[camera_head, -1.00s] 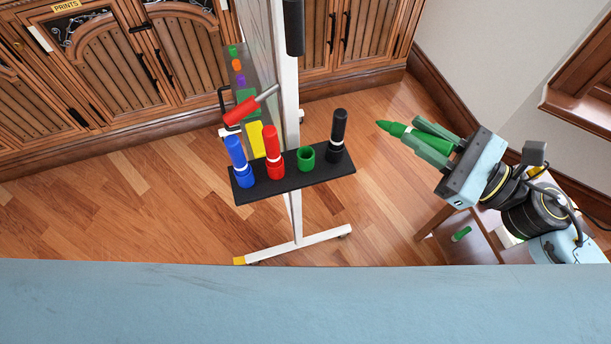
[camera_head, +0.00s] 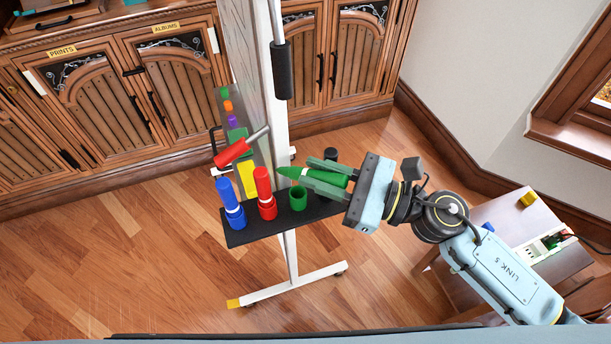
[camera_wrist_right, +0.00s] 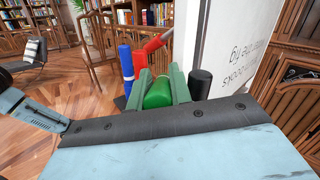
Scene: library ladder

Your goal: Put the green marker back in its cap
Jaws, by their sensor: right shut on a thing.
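My right gripper (camera_head: 318,175) is shut on the green marker (camera_head: 330,177), which lies nearly level with its tip toward the left. The marker also shows between the fingers in the right wrist view (camera_wrist_right: 158,93). The green cap (camera_head: 298,197) stands open end up on the black tray (camera_head: 255,229). In the head view the marker's tip is above and slightly left of the cap's mouth; their distance in depth cannot be told. The cap is hidden in the wrist view. My left gripper is not in view.
The tray also holds a blue marker (camera_head: 229,200), a red marker (camera_head: 264,190) and a black marker (camera_head: 330,154), partly hidden behind my gripper. A red-handled tool (camera_head: 232,152) and the white board post (camera_head: 276,110) stand close behind. A small side table (camera_head: 500,212) is at right.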

